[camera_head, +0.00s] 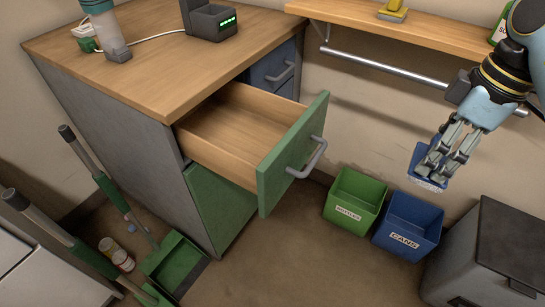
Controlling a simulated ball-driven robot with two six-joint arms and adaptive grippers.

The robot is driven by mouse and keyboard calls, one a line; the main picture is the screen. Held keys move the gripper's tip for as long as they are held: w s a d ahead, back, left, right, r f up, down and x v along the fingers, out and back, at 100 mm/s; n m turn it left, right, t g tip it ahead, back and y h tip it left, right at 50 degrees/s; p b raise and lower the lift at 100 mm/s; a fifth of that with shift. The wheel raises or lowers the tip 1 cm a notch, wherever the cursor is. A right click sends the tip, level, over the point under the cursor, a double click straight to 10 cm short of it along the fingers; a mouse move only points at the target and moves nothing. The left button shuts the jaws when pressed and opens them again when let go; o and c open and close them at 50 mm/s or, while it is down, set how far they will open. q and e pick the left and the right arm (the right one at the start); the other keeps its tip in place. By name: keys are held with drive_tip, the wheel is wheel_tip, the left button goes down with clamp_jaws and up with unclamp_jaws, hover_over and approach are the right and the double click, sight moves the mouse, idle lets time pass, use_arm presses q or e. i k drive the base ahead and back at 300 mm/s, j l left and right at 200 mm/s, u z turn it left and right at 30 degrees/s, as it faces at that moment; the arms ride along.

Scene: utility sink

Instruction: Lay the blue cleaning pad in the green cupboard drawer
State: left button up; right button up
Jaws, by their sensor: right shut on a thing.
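The green cupboard drawer (294,153) is pulled well out of the wooden-topped cabinet; its bare wooden inside shows and looks empty. My right gripper (436,172) is at the right, shut on the blue cleaning pad (424,161). The fingers hide much of the pad; blue shows on its left side and below. It hangs in the air to the right of the drawer, above the blue bin in the picture. My left gripper is out of view.
A green bottles bin (355,200) and a blue cans bin (408,226) stand on the floor below. A metal rail (385,70) runs under a wooden shelf (410,24). A dark grey bin (490,250) is at lower right. Brooms and dustpans stand at left.

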sight(251, 145)
drive_tip(key=k+u, duration=0.1)
drive_tip(key=u, duration=0.3)
drive_tip(key=k+u, duration=0.1)
drive_tip(key=u, duration=0.35)
drive_tip(key=k+j+u, duration=0.1)
drive_tip(key=u, duration=0.3)
drive_tip(key=i+l+u, duration=0.2)
drive_tip(key=l, duration=0.25)
drive_tip(key=l+u, duration=0.15)
drive_tip(key=l, duration=0.3)
drive_tip(key=i+l+u, duration=0.2)
drive_tip(key=l, duration=0.25)
drive_tip(key=k, duration=0.05)
